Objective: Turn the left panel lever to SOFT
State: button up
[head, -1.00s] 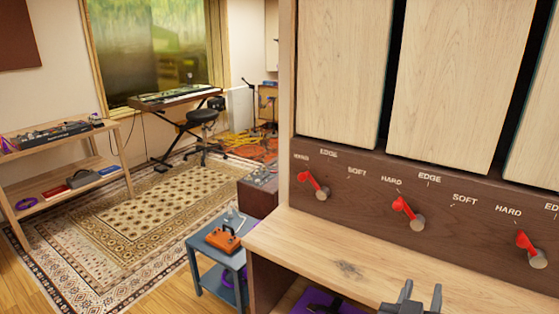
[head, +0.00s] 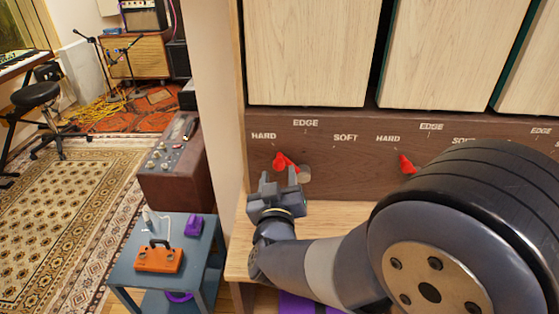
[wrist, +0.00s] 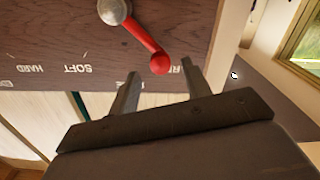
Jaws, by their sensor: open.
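The left panel lever (head: 285,162) is red with a grey hub, on a dark wood strip. Its arm points up and left from the hub, toward HARD. The labels HARD, EDGE and SOFT (head: 345,137) run left to right above it. My gripper (head: 280,179) is open and empty, just below and in front of this lever. In the wrist view, which is upside down, the lever's round red end (wrist: 160,64) shows between the two fingertips (wrist: 160,72). I cannot tell whether either finger touches it.
A second red lever (head: 407,164) sits to the right, partly near my arm. Pale wood panels (head: 310,55) rise above the strip. A wooden ledge (head: 345,218) lies below. A blue-grey side table (head: 195,262) with an orange box (head: 158,260) stands at left.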

aim_at(279, 169)
jog(key=w, duration=0.6)
jog(key=shift+w+d, duration=0.1)
jog(key=shift+w, duration=0.2)
grip_shut()
